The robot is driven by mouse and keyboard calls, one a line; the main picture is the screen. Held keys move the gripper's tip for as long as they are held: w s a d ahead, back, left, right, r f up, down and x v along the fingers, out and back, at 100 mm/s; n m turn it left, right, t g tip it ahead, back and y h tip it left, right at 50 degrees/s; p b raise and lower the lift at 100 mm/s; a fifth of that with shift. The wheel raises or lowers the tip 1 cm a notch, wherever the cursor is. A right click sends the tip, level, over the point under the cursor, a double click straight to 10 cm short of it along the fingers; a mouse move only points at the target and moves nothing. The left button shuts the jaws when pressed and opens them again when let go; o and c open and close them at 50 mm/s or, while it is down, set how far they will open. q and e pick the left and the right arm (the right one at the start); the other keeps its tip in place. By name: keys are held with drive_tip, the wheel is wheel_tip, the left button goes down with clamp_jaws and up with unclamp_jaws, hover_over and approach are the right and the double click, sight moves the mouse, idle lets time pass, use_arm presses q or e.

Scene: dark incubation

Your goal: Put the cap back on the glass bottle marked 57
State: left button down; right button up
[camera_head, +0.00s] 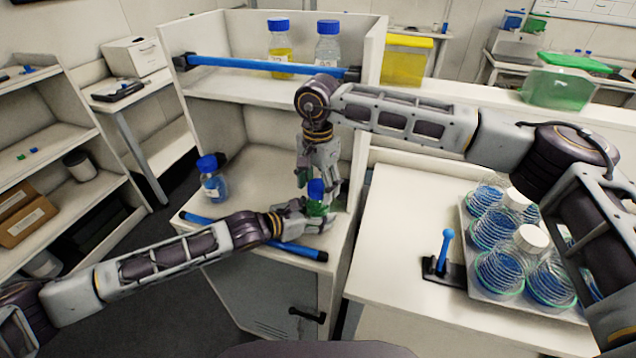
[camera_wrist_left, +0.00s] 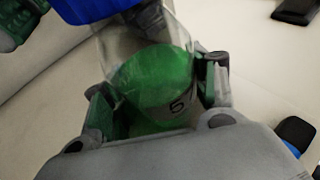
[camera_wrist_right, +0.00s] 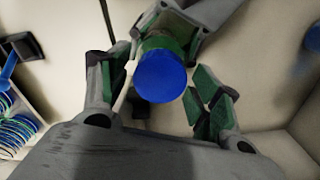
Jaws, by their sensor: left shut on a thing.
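A glass bottle with green contents (camera_head: 316,208) is held upright in my left gripper (camera_head: 310,215) above the workbench's lower shelf. My right gripper (camera_head: 320,172) points down over the bottle. In the right wrist view the blue cap (camera_wrist_right: 162,76) lies between its spread fingers, with gaps on both sides.
A bottle with blue liquid (camera_head: 213,186) stands left on the lower shelf. Bottles with yellow (camera_head: 280,55) and clear (camera_head: 327,50) contents stand on the upper shelf. Blue bars cross both shelf fronts. A tray (camera_head: 484,282) of flasks is on the right counter.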

drive_tip(key=c, duration=0.9)
drive_tip(key=shift+c, duration=0.2)
drive_tip(key=m, duration=0.8)
drive_tip(key=shift+m, duration=0.4)
drive_tip(key=m, duration=0.4)
drive_tip(key=shift+m, duration=0.4)
drive_tip(key=m, duration=0.4)
drive_tip(key=o, duration=1.1)
